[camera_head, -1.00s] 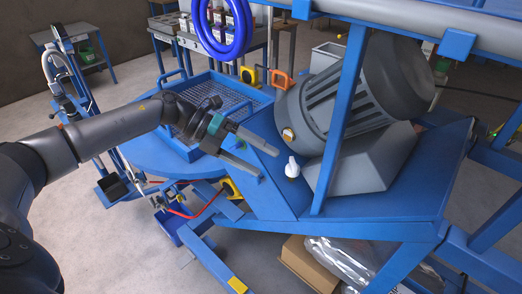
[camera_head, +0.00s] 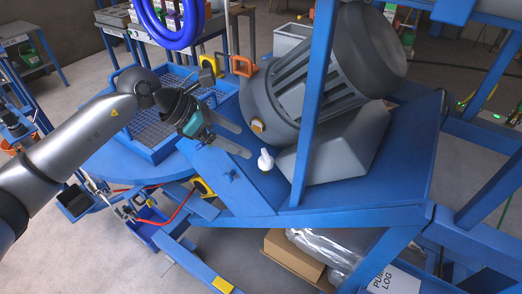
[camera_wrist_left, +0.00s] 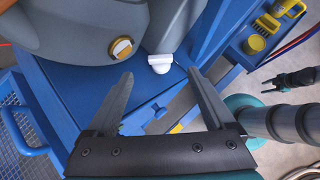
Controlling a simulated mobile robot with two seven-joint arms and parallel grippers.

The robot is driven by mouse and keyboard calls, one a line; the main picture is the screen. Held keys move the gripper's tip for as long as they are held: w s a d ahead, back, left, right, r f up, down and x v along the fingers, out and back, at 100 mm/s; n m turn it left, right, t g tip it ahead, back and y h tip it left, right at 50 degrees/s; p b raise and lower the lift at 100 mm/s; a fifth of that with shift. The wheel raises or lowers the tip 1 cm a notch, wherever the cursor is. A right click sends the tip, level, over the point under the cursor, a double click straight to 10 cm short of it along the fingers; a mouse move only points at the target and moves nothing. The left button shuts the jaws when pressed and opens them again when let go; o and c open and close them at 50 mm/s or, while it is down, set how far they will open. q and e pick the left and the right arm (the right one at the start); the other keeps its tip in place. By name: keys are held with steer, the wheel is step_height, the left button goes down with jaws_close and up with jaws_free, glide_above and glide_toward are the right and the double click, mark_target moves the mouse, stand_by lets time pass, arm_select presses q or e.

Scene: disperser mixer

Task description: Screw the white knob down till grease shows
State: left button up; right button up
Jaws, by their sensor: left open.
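The white knob (camera_head: 265,160) stands on the blue platform beside the grey motor (camera_head: 310,85). It has a rounded cap with a pointer-like tip. My left gripper (camera_head: 244,141) is open and empty, just to the upper left of the knob in the head view. In the left wrist view the knob (camera_wrist_left: 160,63) shows beyond the open fingertips (camera_wrist_left: 160,75), roughly centred between them and not gripped. No grease is visible.
The motor with its orange plug (camera_head: 257,126) and a blue upright post (camera_head: 312,110) stand close to the knob. A blue mesh basket (camera_head: 150,135) lies left of it. A cardboard box (camera_head: 290,258) is below the platform.

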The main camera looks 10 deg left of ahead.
mark_target(266, 153)
arm_select(q)
steer(key=x, duration=0.8)
steer(key=shift+d+f, duration=0.15)
steer(key=shift+f, duration=0.1)
arm_select(e)
steer(key=shift+w+d+f, duration=0.1)
steer(key=shift+w+f, duration=0.05)
steer(key=shift+f, duration=0.05)
